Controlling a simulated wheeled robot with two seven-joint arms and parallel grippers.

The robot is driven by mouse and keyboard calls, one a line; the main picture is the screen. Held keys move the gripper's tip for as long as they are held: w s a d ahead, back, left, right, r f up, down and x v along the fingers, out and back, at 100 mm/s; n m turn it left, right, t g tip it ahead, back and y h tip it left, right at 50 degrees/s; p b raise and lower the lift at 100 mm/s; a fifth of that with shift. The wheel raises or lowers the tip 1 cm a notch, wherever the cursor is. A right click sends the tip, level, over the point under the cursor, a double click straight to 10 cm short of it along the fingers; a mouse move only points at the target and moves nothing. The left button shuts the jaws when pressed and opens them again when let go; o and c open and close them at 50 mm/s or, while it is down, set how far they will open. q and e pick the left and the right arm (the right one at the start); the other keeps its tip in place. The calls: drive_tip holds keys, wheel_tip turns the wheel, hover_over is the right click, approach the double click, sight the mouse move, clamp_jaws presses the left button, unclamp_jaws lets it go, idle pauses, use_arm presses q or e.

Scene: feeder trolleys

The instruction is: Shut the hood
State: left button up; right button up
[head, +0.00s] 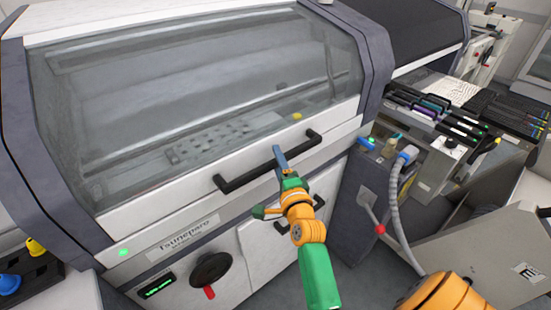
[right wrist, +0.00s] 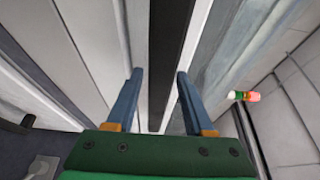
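The hood (head: 190,85) is a white frame with a large tinted window on the machine. It looks lowered, its lower edge close above the front panel; I cannot tell whether any gap is left. A black bar handle (head: 240,180) runs along its lower front edge. My right gripper (head: 281,158) is at the middle of this handle, its blue fingers pointing at the bar. In the right wrist view the two fingers (right wrist: 159,76) are apart, with the black handle (right wrist: 174,50) showing between them; contact is not clear. My left gripper is not in view.
The front panel (head: 178,245) below has a label, a green light, a dark knob with a red lever and white doors. A feeder trolley (head: 430,150) with a grey hose (head: 397,205) stands close on the right. A second machine (head: 405,30) stands behind it.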

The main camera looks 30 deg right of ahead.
drive_tip(key=shift+s+a+r, duration=0.1)
drive_tip(key=shift+s+r, duration=0.05)
drive_tip(key=shift+s, duration=0.2)
drive_tip(key=c, duration=0.3)
drive_tip(key=shift+w, duration=0.1)
clamp_jaws()
